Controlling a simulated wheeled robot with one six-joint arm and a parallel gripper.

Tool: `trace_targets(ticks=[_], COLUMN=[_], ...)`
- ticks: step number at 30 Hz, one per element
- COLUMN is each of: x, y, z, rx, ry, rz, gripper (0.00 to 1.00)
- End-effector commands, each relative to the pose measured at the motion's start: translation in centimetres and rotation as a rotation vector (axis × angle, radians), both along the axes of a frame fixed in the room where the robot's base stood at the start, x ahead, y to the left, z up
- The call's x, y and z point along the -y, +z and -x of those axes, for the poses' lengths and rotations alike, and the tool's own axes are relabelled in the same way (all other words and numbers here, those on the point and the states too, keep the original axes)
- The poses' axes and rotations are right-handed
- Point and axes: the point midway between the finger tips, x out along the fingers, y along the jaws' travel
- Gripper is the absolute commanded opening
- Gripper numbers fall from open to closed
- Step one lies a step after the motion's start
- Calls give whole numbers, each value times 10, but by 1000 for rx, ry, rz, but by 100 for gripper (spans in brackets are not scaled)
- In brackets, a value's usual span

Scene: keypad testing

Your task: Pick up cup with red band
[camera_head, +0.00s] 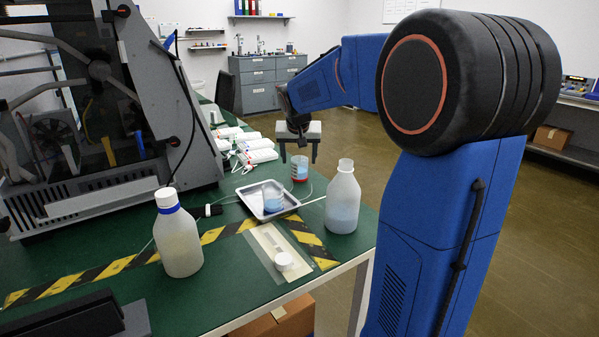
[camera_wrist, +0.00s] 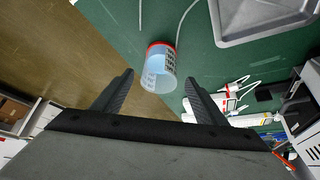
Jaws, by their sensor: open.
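The cup with a red band (camera_head: 300,169) stands on the green table top near its far right edge. It is clear, with dark markings and blue contents, and the red band is around its bottom. My gripper (camera_head: 299,159) is open and empty, with its fingers pointing down just above and behind the cup. In the wrist view, the cup (camera_wrist: 158,75) appears between and just beyond the open fingertips of my gripper (camera_wrist: 159,77). I cannot tell whether either finger touches it.
A metal tray (camera_head: 246,191) holding another cup (camera_head: 272,197) is left of the red-banded cup. A bottle with blue liquid (camera_head: 343,205) stands nearer, and a white-capped bottle (camera_head: 177,240) stands left. White devices and cables (camera_head: 254,153) lie behind. The floor right of the table is clear.

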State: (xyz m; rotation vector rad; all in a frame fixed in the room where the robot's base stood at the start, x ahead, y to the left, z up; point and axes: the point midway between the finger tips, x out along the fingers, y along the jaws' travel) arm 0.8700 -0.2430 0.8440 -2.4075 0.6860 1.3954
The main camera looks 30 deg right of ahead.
Motion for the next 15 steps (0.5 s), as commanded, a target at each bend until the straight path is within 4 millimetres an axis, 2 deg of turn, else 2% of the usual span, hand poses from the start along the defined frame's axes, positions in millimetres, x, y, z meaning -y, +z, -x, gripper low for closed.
trace_targets(ticks=[5, 15], x=[2, 11], y=[-8, -47], z=[-2, -15], rx=[-1, -1], ry=[0, 0], rz=[-1, 0], gripper=[66, 66])
